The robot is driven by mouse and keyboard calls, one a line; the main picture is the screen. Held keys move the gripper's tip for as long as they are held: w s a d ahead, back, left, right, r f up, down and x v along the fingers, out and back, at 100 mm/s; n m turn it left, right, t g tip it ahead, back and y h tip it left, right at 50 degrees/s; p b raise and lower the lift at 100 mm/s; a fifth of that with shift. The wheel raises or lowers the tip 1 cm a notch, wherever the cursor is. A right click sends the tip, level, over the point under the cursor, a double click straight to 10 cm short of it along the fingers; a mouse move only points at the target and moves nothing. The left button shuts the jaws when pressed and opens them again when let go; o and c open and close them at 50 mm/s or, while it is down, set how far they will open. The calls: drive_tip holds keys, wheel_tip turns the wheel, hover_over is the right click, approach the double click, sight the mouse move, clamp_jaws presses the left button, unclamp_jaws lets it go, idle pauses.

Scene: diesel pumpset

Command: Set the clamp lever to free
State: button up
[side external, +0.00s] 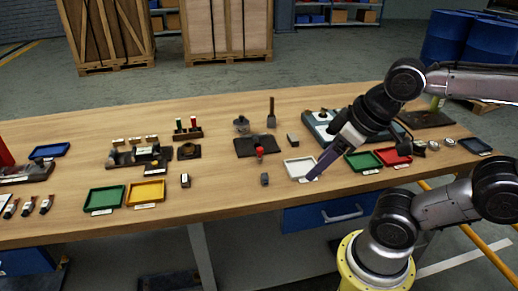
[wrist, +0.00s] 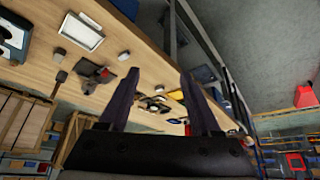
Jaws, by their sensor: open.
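A small red-ended part (side external: 260,152) stands at the front of a dark base plate (side external: 248,146) near the middle of the bench. It may be the clamp lever, but it is too small to read its setting. The same dark assembly with its red end (wrist: 106,72) shows left of my fingers in the wrist view. My gripper (side external: 319,170) is above the bench beside the white tray, to the right of the red-ended part and apart from it. In the wrist view my gripper (wrist: 157,78) has its two dark fingers spread with nothing held between them.
The white tray (side external: 287,169) is close to my fingertips. A green tray (side external: 362,162) and a red tray (side external: 394,156) lie to the right. A small grey block (side external: 265,179) sits near the front edge. Bare bench (side external: 225,190) lies left of that block.

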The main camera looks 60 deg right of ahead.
drive_tip(key=shift+s, duration=0.15)
drive_tip(key=shift+c, duration=0.4)
drive_tip(key=w+d+r+m+g, duration=0.1)
drive_tip(key=w+d+r+m, duration=0.15)
drive_tip(key=w+r, duration=0.75)
drive_tip(key=m+g, duration=0.3)
drive_tip(key=g, duration=0.2)
hover_over(260, 149)
wheel_tip(260, 149, down, 13)
wheel_tip(260, 149, down, 13)
drive_tip(key=shift+f, duration=0.15)
